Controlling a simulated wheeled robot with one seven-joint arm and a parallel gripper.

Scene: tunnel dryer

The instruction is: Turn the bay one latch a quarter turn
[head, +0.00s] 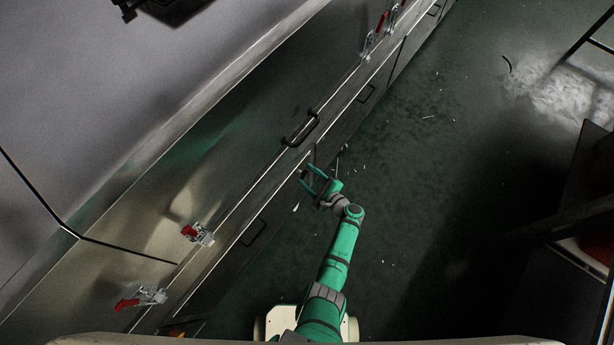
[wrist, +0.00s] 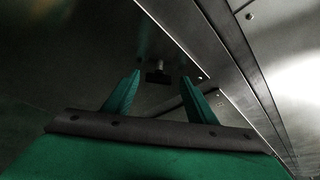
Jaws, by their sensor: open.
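My gripper (head: 308,178) is open beside the dryer's lower side panels, below a black bar handle in the head view. In the wrist view its two green fingers (wrist: 160,77) stand apart with nothing between them in their grasp. A small dark T-shaped piece (wrist: 157,76) shows on the dark panel beyond and between the fingertips. It looks like a turn latch, but I cannot read any bay mark. It appears apart from the fingers. In the head view I cannot make this piece out near the gripper.
Red-handled clamps (head: 198,234) sit on the dryer side at lower left, with another pair (head: 381,29) at the top. The black bar handle (head: 301,128) juts out above my gripper. The green floor (head: 430,190) to the right is open, with small debris. Dark furniture (head: 590,190) stands at far right.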

